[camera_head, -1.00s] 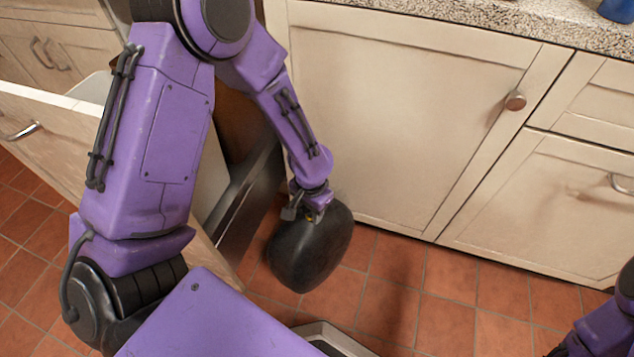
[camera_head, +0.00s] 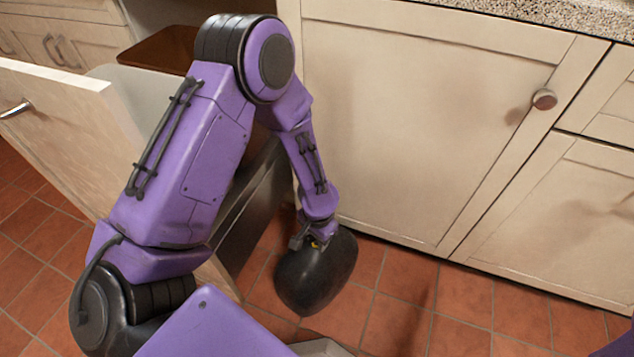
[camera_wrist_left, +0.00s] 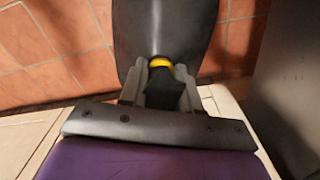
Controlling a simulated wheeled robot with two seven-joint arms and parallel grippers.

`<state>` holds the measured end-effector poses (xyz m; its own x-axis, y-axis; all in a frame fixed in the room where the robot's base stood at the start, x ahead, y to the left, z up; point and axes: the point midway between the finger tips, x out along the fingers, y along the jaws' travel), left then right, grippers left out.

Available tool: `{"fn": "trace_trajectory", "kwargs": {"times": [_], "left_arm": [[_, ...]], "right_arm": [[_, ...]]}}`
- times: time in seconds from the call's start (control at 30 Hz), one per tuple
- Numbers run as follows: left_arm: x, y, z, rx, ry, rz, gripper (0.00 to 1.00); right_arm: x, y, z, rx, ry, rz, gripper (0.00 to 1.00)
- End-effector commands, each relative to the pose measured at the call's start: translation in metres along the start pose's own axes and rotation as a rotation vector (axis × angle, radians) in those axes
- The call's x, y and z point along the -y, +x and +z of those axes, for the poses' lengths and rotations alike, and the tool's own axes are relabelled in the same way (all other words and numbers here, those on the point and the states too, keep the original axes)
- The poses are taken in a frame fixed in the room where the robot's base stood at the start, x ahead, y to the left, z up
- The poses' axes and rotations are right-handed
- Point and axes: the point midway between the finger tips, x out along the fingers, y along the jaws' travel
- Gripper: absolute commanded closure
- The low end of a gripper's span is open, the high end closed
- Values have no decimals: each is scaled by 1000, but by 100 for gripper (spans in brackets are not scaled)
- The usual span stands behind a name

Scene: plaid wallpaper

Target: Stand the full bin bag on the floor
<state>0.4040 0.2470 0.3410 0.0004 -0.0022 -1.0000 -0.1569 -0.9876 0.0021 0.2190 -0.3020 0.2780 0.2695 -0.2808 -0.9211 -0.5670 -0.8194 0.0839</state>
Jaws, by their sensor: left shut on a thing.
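The full bin bag (camera_head: 316,277) is a smooth black rounded bag, held below my left gripper (camera_head: 314,241) in front of the cabinet. My left gripper is shut on its top. In the left wrist view the bag (camera_wrist_left: 165,25) fills the upper middle, with a yellow band at its neck between the fingers of my left gripper (camera_wrist_left: 160,85). The bag hangs roughly upright, slightly tilted, low over the red tiled floor (camera_head: 395,325). I cannot tell whether its bottom touches the tiles. My right gripper is out of view; only a bit of purple shows at the bottom right corner.
A pulled-out drawer with a wooden front (camera_head: 65,135) stands open at the left, its dark side close to my left arm. A closed cabinet door (camera_head: 430,120) stands behind the bag. Free tiled floor lies to the right of the bag.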

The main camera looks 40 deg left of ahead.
Motion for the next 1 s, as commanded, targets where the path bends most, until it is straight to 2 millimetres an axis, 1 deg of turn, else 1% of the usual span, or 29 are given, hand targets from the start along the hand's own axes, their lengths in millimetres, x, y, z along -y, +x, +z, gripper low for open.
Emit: {"fn": "trace_trajectory", "kwargs": {"times": [0.13,0.17,0.2,0.23,0.47,0.57,0.67,0.8,0.9,1.0], "left_arm": [[0,1,-1,-1,0,0,100],[0,2,0,1,0,0,62],[0,2,0,1,0,0,49],[0,2,0,1,0,0,43],[0,2,0,1,0,0,43],[0,-4,0,0,1,0,43],[0,-23,0,-1,1,-1,43],[0,-63,-1,-2,0,0,43],[0,-88,-1,-2,-1,0,43],[0,-106,0,0,0,0,43]], "right_arm": [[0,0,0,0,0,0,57],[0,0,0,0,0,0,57],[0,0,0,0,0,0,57],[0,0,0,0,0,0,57],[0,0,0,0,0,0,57],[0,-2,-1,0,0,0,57],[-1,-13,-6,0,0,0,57],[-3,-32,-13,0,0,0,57],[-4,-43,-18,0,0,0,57],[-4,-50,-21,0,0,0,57]]}}
